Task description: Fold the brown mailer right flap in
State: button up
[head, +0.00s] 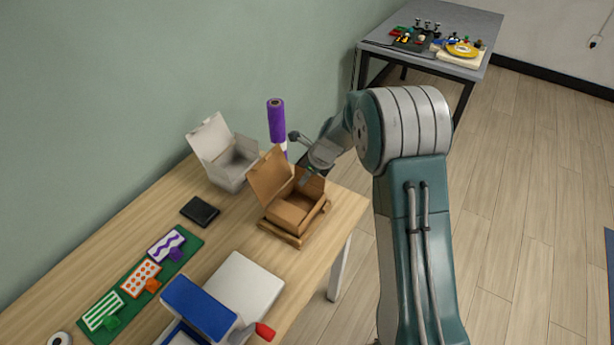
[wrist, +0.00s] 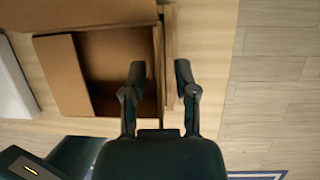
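The brown mailer (head: 292,212) stands open on the wooden table near its right edge, with its lid raised at the back left. In the wrist view its interior (wrist: 115,60) is below me, with a brown panel (wrist: 62,75) along its left part. The right wall and right flap (wrist: 169,50) show as narrow upright strips at the box's right side. My gripper (wrist: 160,72) is open, one finger over the interior and the other right of the strips. I cannot tell whether either finger touches them. In the head view my gripper (head: 304,178) is at the mailer's far side, partly hidden.
An open white box (head: 228,163) stands left of the mailer, and a purple roll (head: 276,120) stands behind it. A black item (head: 199,211), a green mat (head: 187,247) with cards, and a white slab (head: 245,284) with a blue box (head: 199,304) lie nearer.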

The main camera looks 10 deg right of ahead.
grip_shut()
jog(key=shift+s+a+f+n+t+h, duration=0.1)
jog(key=shift+s+a+n+t+h, duration=0.15)
jog(key=shift+t+h, duration=0.5)
jog(key=shift+s+a+f+n+t+h, duration=0.1)
jog(key=shift+s+n+t+h, duration=0.15)
jog(key=shift+t+h, duration=0.5)
grip_release()
jog(key=shift+r, duration=0.1)
jog(key=shift+r, duration=0.1)
